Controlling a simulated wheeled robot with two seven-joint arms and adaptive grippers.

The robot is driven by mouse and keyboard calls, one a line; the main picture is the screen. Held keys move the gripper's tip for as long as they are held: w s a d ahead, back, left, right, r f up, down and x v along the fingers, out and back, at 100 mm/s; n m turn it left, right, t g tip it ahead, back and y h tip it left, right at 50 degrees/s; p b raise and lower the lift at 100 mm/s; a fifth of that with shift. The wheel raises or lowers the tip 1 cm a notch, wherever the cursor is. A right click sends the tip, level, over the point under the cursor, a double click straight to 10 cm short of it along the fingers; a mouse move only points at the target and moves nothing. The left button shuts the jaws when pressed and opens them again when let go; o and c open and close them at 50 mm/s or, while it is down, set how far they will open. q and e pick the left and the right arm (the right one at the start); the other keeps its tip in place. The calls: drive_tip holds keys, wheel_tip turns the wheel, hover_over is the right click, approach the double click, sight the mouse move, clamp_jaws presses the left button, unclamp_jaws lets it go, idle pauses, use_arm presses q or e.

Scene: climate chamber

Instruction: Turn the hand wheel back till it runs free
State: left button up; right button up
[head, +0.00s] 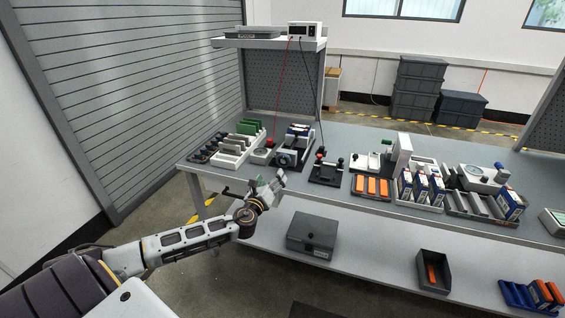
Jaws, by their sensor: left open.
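What looks like the hand wheel (286,158) is a small grey round part on the front of a dark bench fixture (296,146), near the front edge of the bench at its left half. Blue-and-white parts show at the back of this fixture. My left gripper (269,187) is open and empty, in front of the bench edge, just below and left of the wheel in the picture. It appears apart from the wheel. The wheel's fine detail is too small to make out. My right gripper is not in view.
The grey bench (350,205) carries a rack of green and white boards (236,147), a black fixture with red and black knobs (325,168), orange parts in a tray (370,186) and blue-and-white boxes (422,187). A grey case (312,234) and a dark bin (433,272) stand on the lower shelf.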

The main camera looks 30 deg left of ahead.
use_arm(q)
drive_tip(key=shift+m, duration=0.3)
drive_tip(key=shift+w, duration=0.15)
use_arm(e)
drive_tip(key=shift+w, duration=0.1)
use_arm(q)
approach(282, 160)
drive_tip(key=shift+w+a+f, duration=0.2)
drive_tip(key=shift+w, duration=0.4)
drive_tip(key=shift+b+x, duration=0.4)
drive_tip(key=shift+x, duration=2.9)
drive_tip(key=shift+b+x, duration=0.4)
drive_tip(key=shift+x, duration=0.85)
drive_tip(key=shift+d+r, duration=0.1)
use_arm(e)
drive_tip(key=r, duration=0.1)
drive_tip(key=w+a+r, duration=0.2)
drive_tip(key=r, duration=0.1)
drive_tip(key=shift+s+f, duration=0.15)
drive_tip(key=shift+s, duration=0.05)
